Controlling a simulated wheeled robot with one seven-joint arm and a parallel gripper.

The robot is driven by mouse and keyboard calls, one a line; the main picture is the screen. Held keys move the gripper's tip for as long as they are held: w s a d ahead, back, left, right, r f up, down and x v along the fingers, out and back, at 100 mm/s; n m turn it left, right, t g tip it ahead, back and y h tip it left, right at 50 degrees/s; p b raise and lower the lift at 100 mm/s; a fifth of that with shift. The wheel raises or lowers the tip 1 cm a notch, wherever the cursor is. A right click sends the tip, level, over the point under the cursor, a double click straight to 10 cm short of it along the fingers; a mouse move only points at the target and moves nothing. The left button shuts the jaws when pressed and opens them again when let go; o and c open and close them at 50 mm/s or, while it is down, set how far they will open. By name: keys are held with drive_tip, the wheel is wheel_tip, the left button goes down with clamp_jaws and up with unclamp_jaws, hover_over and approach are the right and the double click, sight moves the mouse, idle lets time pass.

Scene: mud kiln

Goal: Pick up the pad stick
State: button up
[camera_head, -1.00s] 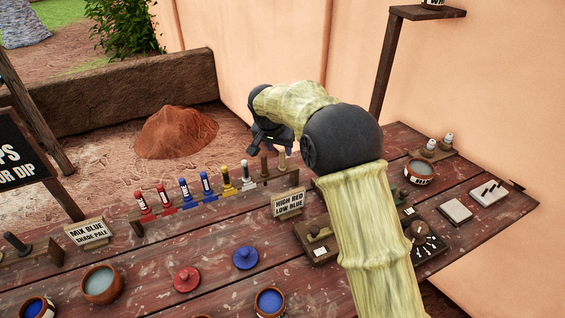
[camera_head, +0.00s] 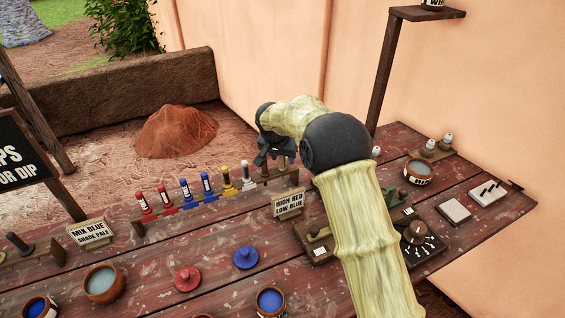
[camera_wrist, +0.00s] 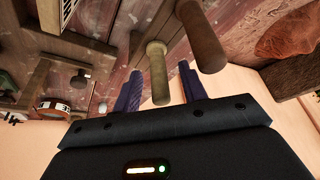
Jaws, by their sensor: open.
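A pale wooden stick (camera_wrist: 158,72) and a darker brown stick (camera_wrist: 203,38) show close up in the wrist view. No label on them is readable, so I cannot tell by name which is the pad stick. In the head view they stand at the right end of a wooden rack (camera_head: 215,207), partly hidden by my gripper. My gripper (camera_wrist: 160,78) is open, its dark fingers on either side of the pale stick in the wrist view. I cannot tell whether they touch it. In the head view my gripper (camera_head: 272,155) is over that rack end.
Red (camera_head: 165,197), blue (camera_head: 184,189), yellow (camera_head: 226,178) and white (camera_head: 246,175) handled tools stand close by in the same rack. A sign (camera_head: 288,204) stands before it. Pots and lids lie nearer; a dial board (camera_head: 417,238) is to the right. My arm hides some table.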

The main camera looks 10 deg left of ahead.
idle(0.4)
clamp_jaws()
drive_tip(key=shift+r, duration=0.1)
wheel_tip(320, 180, up, 10)
drive_tip(key=shift+f, duration=0.1)
idle(0.4)
idle(0.7)
